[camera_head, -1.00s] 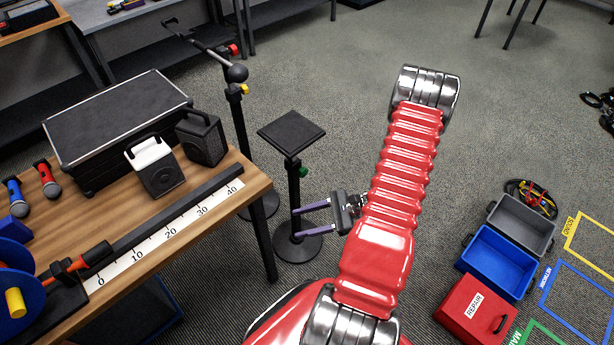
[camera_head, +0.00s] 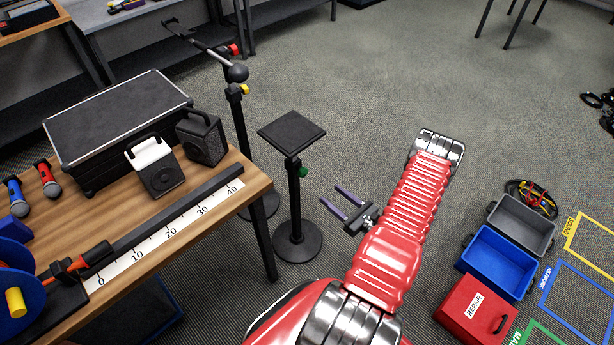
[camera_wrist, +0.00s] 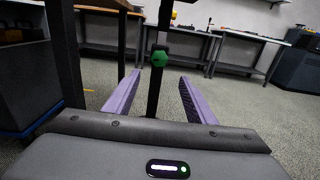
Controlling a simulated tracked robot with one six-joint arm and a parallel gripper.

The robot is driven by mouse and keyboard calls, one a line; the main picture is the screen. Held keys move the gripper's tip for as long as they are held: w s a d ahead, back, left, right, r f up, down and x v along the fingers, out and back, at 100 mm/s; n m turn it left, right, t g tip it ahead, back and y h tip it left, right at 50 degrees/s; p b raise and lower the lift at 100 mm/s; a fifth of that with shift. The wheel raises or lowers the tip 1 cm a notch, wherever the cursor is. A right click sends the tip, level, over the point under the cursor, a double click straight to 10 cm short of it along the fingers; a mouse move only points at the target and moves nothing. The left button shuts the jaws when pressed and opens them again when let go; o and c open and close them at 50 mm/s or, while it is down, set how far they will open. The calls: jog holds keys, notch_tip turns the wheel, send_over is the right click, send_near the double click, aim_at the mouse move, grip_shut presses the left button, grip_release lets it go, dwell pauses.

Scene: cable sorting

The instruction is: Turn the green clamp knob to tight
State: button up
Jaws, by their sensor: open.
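The green clamp knob (camera_head: 303,172) sits on the upright post of a black stand (camera_head: 294,200) with a square top plate (camera_head: 292,132) and a round base. In the wrist view the green knob (camera_wrist: 159,59) shows ahead, above the gap between the fingers and slightly left of the picture's middle. My gripper (camera_head: 335,197) is open and empty, to the right of the post, with its two purple fingers pointing toward it. It is apart from the knob. In the wrist view the fingers (camera_wrist: 155,85) lie on either side of the post. The knob's tightness cannot be told.
A wooden table (camera_head: 262,183) with speakers, a black case and a ruler stands left of the stand. A boom stand (camera_head: 238,110) with red and yellow knobs rises behind. Grey, blue and red bins (camera_head: 477,310) lie on the floor at right. Open floor lies behind the stand.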

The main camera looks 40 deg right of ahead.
aim_at(305, 175)
jog(key=w, duration=1.4)
jog(key=shift+a, duration=0.25)
jog(key=shift+c, duration=0.4)
jog(key=c, duration=0.9)
